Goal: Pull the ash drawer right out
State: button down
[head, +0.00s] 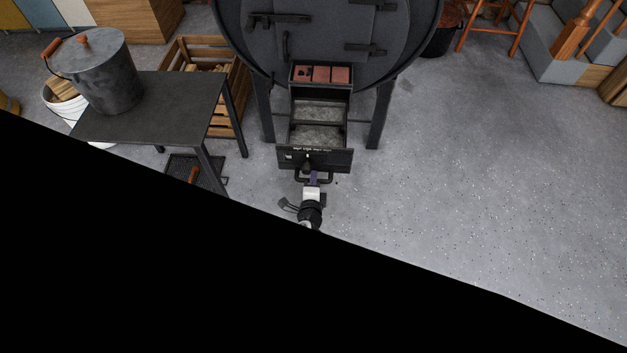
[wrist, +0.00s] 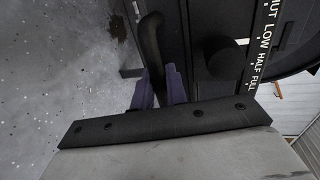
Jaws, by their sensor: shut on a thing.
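The ash drawer (head: 340,158) stands out from the front of the black barrel stove (head: 310,40), below its door. Grey ash (head: 316,135) shows inside it. Whether its back end is still inside the stove I cannot tell. Its dark bar handle (wrist: 151,40) runs between the purple fingers of my gripper (wrist: 160,88) in the wrist view. My gripper (head: 313,179) is shut on the handle, low in front of the drawer. A round knob (wrist: 223,58) and a lettered scale, LOW, HALF, FULL, sit on the drawer front beside the handle.
A dark metal table (head: 150,105) with a lidded ash bucket (head: 102,75) stands left of the drawer. A grate-like tray (head: 180,168) lies on the floor there. A wooden crate (head: 222,55) stands behind. The concrete floor (head: 490,170) to the right is clear.

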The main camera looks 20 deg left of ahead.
jog(key=shift+d, duration=0.1)
jog(key=c, duration=1.5)
grip_release()
jog(key=shift+s, duration=0.15)
